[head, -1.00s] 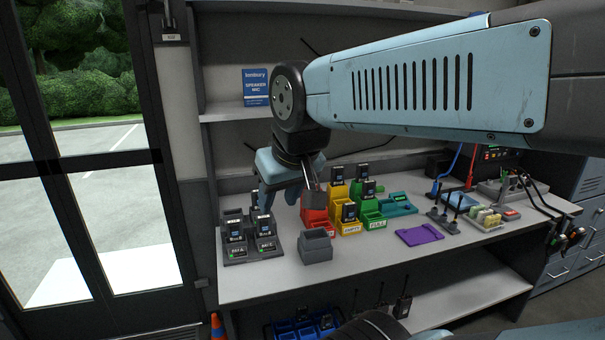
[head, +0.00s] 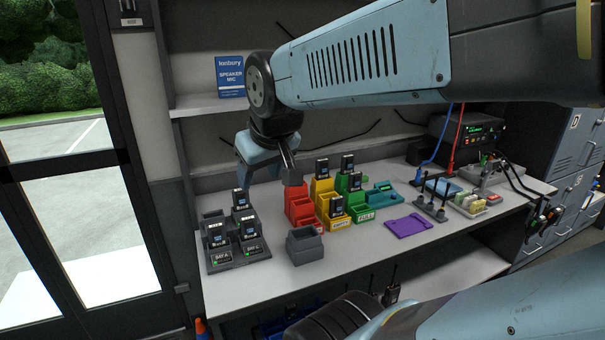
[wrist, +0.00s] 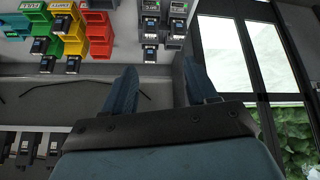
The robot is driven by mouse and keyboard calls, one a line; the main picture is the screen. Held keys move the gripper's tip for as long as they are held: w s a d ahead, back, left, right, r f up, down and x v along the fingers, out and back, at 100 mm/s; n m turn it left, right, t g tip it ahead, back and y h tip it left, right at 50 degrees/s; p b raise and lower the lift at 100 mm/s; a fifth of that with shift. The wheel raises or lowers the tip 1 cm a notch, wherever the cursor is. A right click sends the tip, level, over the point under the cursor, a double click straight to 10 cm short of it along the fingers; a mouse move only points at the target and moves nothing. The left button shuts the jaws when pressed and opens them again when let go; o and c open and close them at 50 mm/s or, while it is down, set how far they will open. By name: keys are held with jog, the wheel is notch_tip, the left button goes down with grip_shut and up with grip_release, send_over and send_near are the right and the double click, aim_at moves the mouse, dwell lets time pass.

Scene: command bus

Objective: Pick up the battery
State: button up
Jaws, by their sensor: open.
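Several black batteries with pale labels are in view, and I cannot tell which one is meant. In the grey charger (head: 226,263) at the bench's left stand a front-left battery (head: 217,235), a front-right battery (head: 248,226) and a back battery (head: 241,199). Others stand in the yellow bins (head: 343,222) and green bins (head: 366,214). My gripper (head: 244,184) is open and empty, above and behind the charger. In the wrist view my open gripper (wrist: 160,72) has nothing between its fingers; charger batteries (wrist: 150,29) show beyond them.
Red bins (head: 300,208) stand right of the charger, with an empty grey bin (head: 305,247) in front. A purple mat (head: 408,225) lies on clear bench (head: 375,255) to the right. A shelf (head: 205,104) and a speaker mic sign (head: 230,76) are behind my gripper.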

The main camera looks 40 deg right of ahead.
jog(key=w+d+f+n+t+h, duration=0.2)
jog(key=w+d+f+n, duration=0.2)
jog(key=w+d, duration=0.6)
jog(key=w+d+f+n+t+h, duration=0.25)
jog(key=w+d, duration=0.45)
jog(key=d, duration=0.6)
jog(key=n+t+y, duration=0.3)
jog(key=n+t, duration=0.4)
jog(key=n, duration=0.3)
send_near(324, 169)
jog(key=shift+m+h, duration=0.25)
jog(key=shift+w+d, duration=0.2)
jog(key=shift+w, duration=1.1)
jog(key=shift+w+d, duration=0.15)
jog(key=shift+w, duration=1.15)
jog(key=shift+w+d, duration=0.2)
jog(key=shift+w, duration=1.05)
jog(key=c, duration=1)
